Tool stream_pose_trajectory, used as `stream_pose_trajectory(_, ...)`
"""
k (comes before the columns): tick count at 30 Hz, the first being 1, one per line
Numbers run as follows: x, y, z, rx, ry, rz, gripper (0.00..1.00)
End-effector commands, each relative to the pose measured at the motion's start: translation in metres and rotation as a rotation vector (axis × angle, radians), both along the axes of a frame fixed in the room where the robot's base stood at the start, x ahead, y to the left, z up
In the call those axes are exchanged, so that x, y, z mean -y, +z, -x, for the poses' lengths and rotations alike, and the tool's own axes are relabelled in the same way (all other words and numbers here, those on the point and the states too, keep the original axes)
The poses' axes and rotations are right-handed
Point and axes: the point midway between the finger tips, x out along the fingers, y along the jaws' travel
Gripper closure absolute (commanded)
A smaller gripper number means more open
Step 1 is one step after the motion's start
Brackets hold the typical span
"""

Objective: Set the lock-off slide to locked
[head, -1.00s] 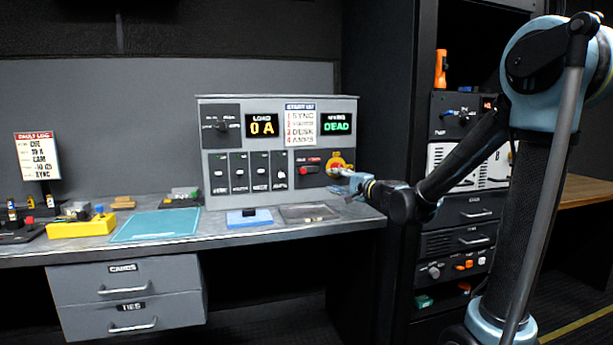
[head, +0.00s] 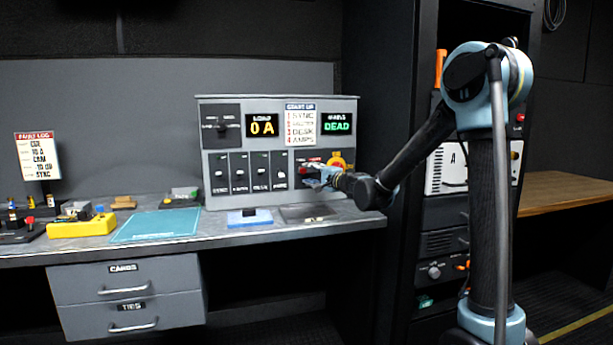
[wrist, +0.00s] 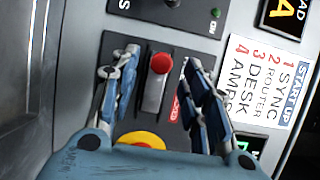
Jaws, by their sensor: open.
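The lock-off slide (wrist: 155,88) is a red knob on a pale metal bar, set in a dark plate on the grey panel (head: 240,135). In the wrist view the knob sits between the spread fingers of my gripper (wrist: 160,95), with a gap on each side. My gripper (head: 318,178) is open and empty in front of the panel's lower right in the head view, where it partly covers the slide. A red label (wrist: 174,110) is partly hidden by a finger.
Several breaker switches (head: 240,172) are left of the slide. The panel displays read 0 A (head: 262,125) and DEAD (head: 338,124). A teal mat (head: 155,226) lies further left.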

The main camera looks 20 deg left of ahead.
Motion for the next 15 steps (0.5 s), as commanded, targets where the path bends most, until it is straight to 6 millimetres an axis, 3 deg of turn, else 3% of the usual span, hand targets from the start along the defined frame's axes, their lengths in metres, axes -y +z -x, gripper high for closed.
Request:
stream_pose_trajectory(6,-0.021,0.000,-0.014,0.000,0.001,0.000,0.58)
stream_pose_trajectory(15,-0.028,0.000,-0.019,0.000,0.000,0.000,0.58)
